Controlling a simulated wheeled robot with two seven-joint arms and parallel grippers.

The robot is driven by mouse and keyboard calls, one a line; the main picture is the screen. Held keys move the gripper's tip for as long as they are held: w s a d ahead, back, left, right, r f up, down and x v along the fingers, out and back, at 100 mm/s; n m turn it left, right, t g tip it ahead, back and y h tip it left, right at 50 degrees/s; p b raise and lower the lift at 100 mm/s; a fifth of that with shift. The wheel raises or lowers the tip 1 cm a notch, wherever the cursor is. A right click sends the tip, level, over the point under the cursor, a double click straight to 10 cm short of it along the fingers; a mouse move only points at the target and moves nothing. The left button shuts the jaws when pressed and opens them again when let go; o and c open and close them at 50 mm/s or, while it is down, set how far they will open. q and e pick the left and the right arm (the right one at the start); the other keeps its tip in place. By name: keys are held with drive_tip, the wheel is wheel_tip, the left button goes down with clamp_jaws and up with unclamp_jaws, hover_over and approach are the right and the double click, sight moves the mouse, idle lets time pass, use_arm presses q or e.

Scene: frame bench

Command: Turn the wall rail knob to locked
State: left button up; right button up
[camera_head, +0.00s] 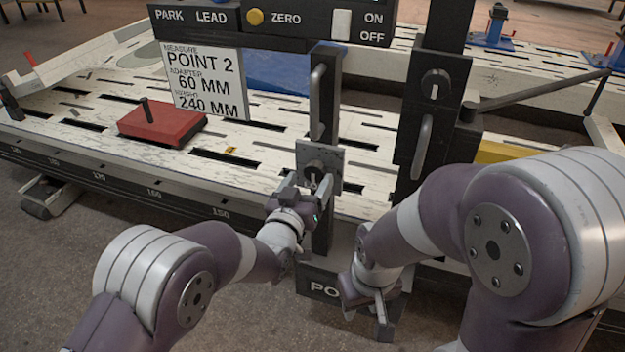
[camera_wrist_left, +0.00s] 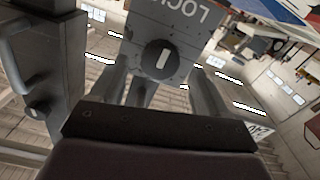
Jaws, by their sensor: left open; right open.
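A round dark knob (camera_head: 314,168) with a pale mark sits on a square grey plate (camera_head: 334,155) on a dark upright. In the left wrist view the knob (camera_wrist_left: 150,64) faces me, and its plate (camera_wrist_left: 188,20) carries partly cut-off, upside-down lettering beginning "LOC". The pale mark stands nearly upright there, slightly tilted. My left gripper (camera_head: 307,184) is open in front of the knob, its fingers on either side in the wrist view, apart from it. My right gripper (camera_head: 368,312) is open and empty, low near the base of the upright.
Another knob (camera_head: 436,85) is on the taller black post to the right. A red block (camera_head: 160,123) lies on the slotted white bench (camera_head: 60,125). A measure sign (camera_head: 205,83) stands behind it.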

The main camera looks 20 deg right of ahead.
sight(313, 174)
use_arm(q)
drive_tip(key=shift+x, duration=1.55)
drive_tip(key=c, duration=1)
drive_tip(key=shift+c, duration=0.2)
